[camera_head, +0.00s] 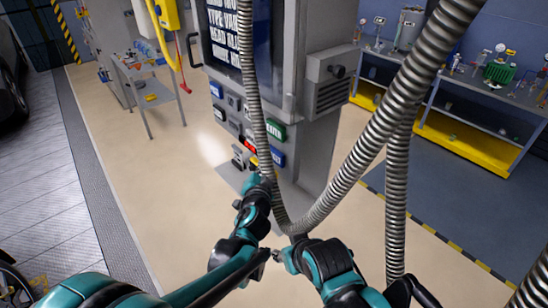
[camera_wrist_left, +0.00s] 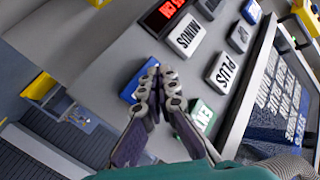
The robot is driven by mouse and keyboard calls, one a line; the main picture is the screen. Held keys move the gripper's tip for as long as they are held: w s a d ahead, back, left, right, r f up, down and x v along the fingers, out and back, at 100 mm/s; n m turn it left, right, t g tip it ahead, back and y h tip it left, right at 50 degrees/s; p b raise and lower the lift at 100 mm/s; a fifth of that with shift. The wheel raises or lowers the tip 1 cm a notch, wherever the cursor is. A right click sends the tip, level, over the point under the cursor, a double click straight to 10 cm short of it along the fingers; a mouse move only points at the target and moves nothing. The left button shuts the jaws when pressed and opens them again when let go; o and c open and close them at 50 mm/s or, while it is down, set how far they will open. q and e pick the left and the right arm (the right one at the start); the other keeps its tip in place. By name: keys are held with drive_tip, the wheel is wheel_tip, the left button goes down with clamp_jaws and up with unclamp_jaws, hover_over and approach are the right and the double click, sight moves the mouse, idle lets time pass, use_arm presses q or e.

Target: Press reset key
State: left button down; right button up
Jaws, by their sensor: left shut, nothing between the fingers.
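The keypad (camera_head: 233,124) sits below the screen on the grey machine. No label reading reset is legible. In the left wrist view, my left gripper (camera_wrist_left: 165,76) is shut and empty, its tips beside a blue key (camera_wrist_left: 129,92) and partly covering it. The blue key's label is hidden, and I cannot tell if the tips touch it. A green key (camera_wrist_left: 203,116) is partly behind the fingers. White MINUS (camera_wrist_left: 184,35) and PLUS (camera_wrist_left: 222,71) keys are beyond, with a red-lit display (camera_wrist_left: 168,10). In the head view, my right gripper (camera_head: 279,256) is low before the machine, jaws unclear.
Ribbed hoses (camera_head: 385,125) hang in front of the machine and cross my view near the keypad. A workbench (camera_head: 470,115) with yellow lower parts stands at the right. A small cart (camera_head: 150,85) stands at the left. The pale floor (camera_head: 130,175) left of the machine is clear.

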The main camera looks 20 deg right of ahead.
use_arm(q)
drive_tip(key=shift+s+a, duration=0.3)
drive_tip(key=shift+a, duration=0.45)
drive_tip(key=shift+s+a, duration=0.25)
drive_tip(key=shift+a, duration=0.5)
drive_tip(key=shift+s+a, duration=0.3)
drive_tip(key=shift+a, duration=0.45)
drive_tip(key=s+a+f+n+g+y+b, duration=0.1)
drive_tip(key=s+a+f+n+y+b, duration=0.1)
drive_tip(key=a+f+b, duration=0.45)
drive_tip(key=s+a+f+n+g+y+b, duration=0.1)
drive_tip(key=s+a+f+n+y+b, duration=0.15)
drive_tip(key=a, duration=0.65)
drive_tip(key=s+a+f+n+y+b, duration=0.1)
drive_tip(key=a+f+n+y+b, duration=0.15)
drive_tip(key=a+f+b, duration=0.4)
drive_tip(key=s+a+f+n+g+b, duration=0.2)
drive_tip(key=s+a+f, duration=0.4)
drive_tip(key=s, duration=0.3)
drive_tip(key=s+a+f+n+g+b, duration=0.3)
drive_tip(key=s+a+f+b, duration=0.2)
drive_tip(key=s+f+b, duration=0.2)
wheel_tip(320, 180, down, 3)
drive_tip(key=s, duration=0.2)
drive_tip(key=shift+s+a+r+g, duration=0.2)
drive_tip(key=shift+s+a+g, duration=0.15)
drive_tip(key=shift+s+g, duration=0.05)
